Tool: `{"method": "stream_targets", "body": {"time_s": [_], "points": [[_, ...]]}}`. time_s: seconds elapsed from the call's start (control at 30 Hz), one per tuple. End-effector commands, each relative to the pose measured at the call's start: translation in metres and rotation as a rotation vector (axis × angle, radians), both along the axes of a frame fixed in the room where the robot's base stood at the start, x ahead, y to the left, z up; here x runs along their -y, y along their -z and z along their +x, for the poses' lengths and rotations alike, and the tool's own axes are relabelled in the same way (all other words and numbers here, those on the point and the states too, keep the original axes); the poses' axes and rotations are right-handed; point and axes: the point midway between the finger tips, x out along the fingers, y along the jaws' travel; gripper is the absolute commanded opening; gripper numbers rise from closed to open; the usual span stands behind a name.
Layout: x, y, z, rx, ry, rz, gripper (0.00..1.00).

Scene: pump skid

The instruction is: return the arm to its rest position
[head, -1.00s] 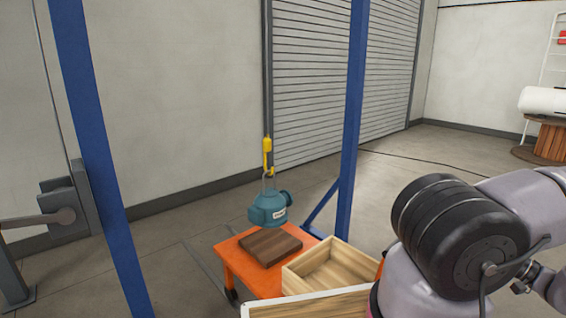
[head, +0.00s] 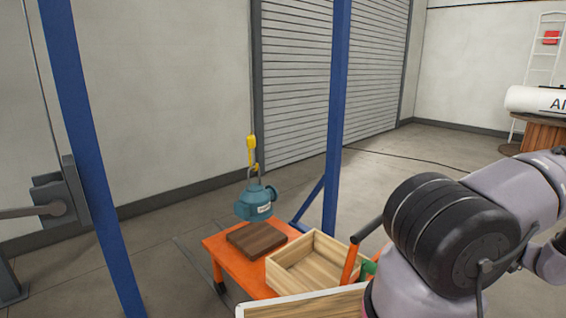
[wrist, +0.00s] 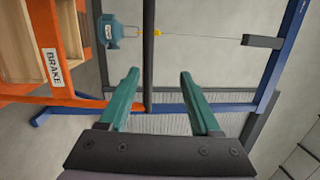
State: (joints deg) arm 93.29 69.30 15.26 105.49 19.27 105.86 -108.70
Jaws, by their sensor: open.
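My arm (head: 440,235) fills the right of the head view, folded, with its dark ribbed joint in front. In the head view the gripper is mostly hidden behind the arm; a small bit of green shows at the arm's left edge.
A teal pump (head: 256,203) hangs from a yellow hook (head: 252,150) above a wooden block (head: 256,239) on an orange cart (head: 232,272). An open wooden crate (head: 312,265) sits on the cart. Blue gantry posts (head: 337,120) stand nearby.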

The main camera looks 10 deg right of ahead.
Motion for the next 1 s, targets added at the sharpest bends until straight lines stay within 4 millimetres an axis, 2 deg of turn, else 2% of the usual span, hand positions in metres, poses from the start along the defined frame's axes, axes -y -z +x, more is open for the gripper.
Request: {"method": "stream_targets", "body": {"time_s": [0.27, 0.37, 0.47, 0.7, 1.0], "points": [[-0.028, -0.036, 0.028, -0.143, -0.177, -0.077, 0.64], [-0.044, -0.055, 0.041, -0.219, -0.259, -0.124, 0.64], [-0.068, -0.079, 0.057, -0.318, -0.356, -0.199, 0.64], [-0.137, -0.143, 0.084, -0.564, -0.530, -0.444, 0.64], [-0.226, -0.218, 0.091, -0.750, -0.556, -0.802, 0.64]]}}
